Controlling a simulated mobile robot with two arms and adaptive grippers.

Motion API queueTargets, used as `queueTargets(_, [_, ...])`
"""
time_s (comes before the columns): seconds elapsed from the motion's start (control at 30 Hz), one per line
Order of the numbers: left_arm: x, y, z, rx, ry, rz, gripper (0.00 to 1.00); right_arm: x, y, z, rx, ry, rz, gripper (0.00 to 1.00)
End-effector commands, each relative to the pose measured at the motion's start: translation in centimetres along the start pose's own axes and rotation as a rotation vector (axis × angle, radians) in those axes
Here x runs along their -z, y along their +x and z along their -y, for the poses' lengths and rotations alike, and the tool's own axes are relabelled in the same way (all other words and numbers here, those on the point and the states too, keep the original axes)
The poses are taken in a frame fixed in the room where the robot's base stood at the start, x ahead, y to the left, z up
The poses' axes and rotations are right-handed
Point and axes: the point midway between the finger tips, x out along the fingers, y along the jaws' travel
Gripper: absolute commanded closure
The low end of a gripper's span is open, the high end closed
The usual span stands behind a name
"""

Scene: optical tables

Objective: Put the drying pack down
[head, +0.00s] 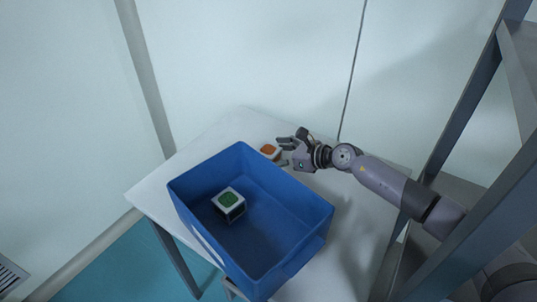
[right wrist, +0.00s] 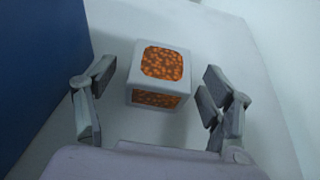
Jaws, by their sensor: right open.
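The drying pack, a small white cube with orange beads behind its windows (head: 268,151), stands on the white table behind the blue bin. It also shows upright in the right wrist view (right wrist: 158,75). My right gripper (head: 284,150) is open at the pack, with one finger on each side of it in the wrist view and gaps between the fingers and the cube. A similar cube with green contents (head: 229,202) lies inside the blue bin (head: 303,255). My left gripper is out of view.
The bin takes up much of the white table (head: 205,143) and its wall stands close left of the gripper in the wrist view. A wall is behind the table. A grey metal frame (head: 465,110) rises at the right. Bare tabletop lies right of the bin.

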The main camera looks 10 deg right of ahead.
Motion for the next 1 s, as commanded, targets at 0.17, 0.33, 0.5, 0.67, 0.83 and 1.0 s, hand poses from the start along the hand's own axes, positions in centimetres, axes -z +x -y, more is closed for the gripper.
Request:
queueTargets(0.17, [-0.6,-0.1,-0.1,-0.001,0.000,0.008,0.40,-0.1,2.2,0.0,0.000,0.001,0.001,0.25])
queueTargets(0.33, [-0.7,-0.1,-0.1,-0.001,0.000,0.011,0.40,0.0,2.5,0.1,0.001,0.000,0.000,0.25])
queueTargets(0.5, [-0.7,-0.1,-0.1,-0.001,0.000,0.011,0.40,0.0,2.5,0.0,0.001,0.000,0.000,0.28])
queueTargets(0.67, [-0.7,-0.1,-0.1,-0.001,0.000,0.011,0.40,0.0,2.5,0.0,0.000,0.000,0.000,0.39])
queueTargets(0.83, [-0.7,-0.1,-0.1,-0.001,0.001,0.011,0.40,0.0,2.5,0.0,0.000,0.000,0.000,0.50])
queueTargets(1.0, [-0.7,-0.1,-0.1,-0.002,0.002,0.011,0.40,0.0,2.5,0.0,0.000,0.001,0.000,0.62])
